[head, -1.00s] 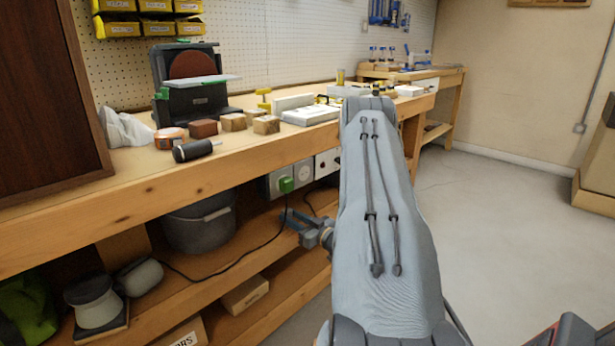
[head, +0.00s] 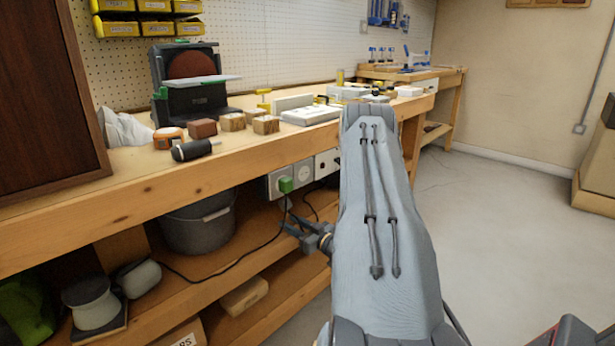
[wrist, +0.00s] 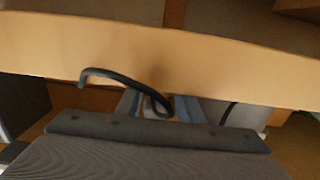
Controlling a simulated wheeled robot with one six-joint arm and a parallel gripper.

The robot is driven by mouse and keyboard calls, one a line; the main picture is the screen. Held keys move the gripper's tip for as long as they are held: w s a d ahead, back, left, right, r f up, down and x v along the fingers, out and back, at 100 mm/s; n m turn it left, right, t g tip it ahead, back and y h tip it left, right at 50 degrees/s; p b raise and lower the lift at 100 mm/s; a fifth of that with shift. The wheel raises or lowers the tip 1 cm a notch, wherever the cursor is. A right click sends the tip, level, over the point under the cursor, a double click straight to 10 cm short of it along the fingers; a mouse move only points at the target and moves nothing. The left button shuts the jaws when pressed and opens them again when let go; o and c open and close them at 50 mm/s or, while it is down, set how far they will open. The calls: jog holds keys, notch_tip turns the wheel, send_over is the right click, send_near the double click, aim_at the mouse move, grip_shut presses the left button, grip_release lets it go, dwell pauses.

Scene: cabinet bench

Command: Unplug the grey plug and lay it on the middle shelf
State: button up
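I cannot make out a grey plug in either view. A green plug (head: 286,184) sits in the left socket of the strip under the bench top. My arm hides part of the strip's right side. My gripper (head: 292,229) is below the sockets, apart from the green plug, above the shelf under the bench (head: 188,289). Its two fingers look apart, with nothing seen between them. In the wrist view, the blue-grey fingers (wrist: 155,105) are partly hidden by my wrist, and a black cable (wrist: 125,79) loops in front of them.
A grey bucket (head: 200,225) and black cable occupy the shelf at left. A small box (head: 243,295) lies lower down. The bench top's thick front edge (head: 130,205) overhangs the sockets. Clear floor (head: 490,230) lies at right.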

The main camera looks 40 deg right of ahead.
jog(key=o, duration=0.3)
jog(key=shift+f, duration=0.15)
jog(key=shift+w+d+r, duration=0.1)
jog(key=shift+r, duration=0.15)
jog(key=o, duration=0.4)
jog(key=s+p, duration=0.2)
jog(key=s, duration=0.2)
jog(key=s+p, duration=0.2)
jog(key=s, duration=0.2)
jog(key=s+r+p, duration=0.1)
jog(key=s+p, duration=0.2)
jog(key=s, duration=0.1)
jog(key=shift+d, duration=0.4)
dwell(0.9)
jog(key=shift+s, duration=0.1)
dwell(0.5)
